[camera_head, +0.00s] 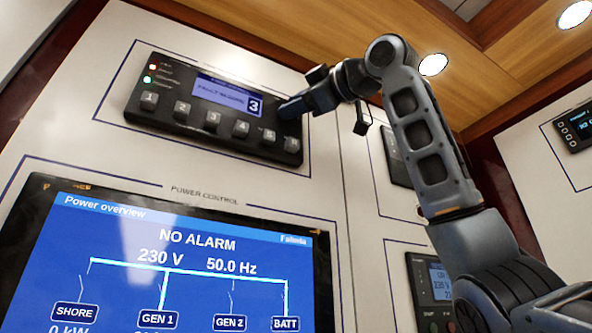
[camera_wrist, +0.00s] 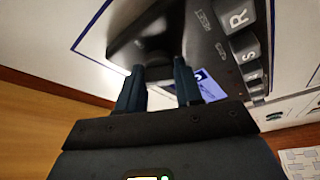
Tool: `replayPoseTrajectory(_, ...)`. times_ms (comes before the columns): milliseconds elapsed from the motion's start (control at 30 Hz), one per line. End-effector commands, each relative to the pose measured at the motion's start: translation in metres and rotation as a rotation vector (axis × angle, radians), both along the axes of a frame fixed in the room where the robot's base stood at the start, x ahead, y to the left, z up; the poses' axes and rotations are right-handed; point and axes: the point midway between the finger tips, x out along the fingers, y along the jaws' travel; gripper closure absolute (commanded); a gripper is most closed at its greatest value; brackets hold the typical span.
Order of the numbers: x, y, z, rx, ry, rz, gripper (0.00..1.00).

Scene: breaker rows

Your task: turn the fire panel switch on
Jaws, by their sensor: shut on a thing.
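A black control panel (camera_head: 215,107) hangs on the white wall at upper left in the head view, with several numbered buttons and a small lit display. My gripper (camera_head: 284,108) is at its right end, in front of its face. In the wrist view the two fingers of my gripper (camera_wrist: 160,74) are shut on a dark switch knob (camera_wrist: 157,46) at the end of the panel (camera_wrist: 203,48). The knob is hidden behind my gripper in the head view. I cannot read a fire label or tell the knob's exact setting.
A large blue power overview screen (camera_head: 170,262) sits below the panel and reads NO ALARM. Other wall devices (camera_head: 432,285) stand to the right, partly behind my arm. A small panel (camera_head: 577,128) is at the far right. Wood trim (camera_head: 300,40) runs above.

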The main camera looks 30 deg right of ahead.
Motion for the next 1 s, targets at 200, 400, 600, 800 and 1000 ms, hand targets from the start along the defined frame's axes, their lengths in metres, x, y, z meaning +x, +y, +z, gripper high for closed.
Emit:
replayPoseTrajectory(200,0.0003,0.0023,-0.0058,0.204,0.003,0.003,0.95)
replayPoseTrajectory(400,0.0005,0.0032,-0.0064,0.394,0.005,0.003,0.95)
replayPoseTrajectory(600,0.0003,0.0047,-0.0065,0.585,0.005,0.003,0.95)
replayPoseTrajectory(800,0.0003,0.0060,-0.0059,0.761,0.004,0.003,0.95)
replayPoseTrajectory(1000,0.0004,0.0065,-0.0056,0.907,0.006,0.002,0.95)
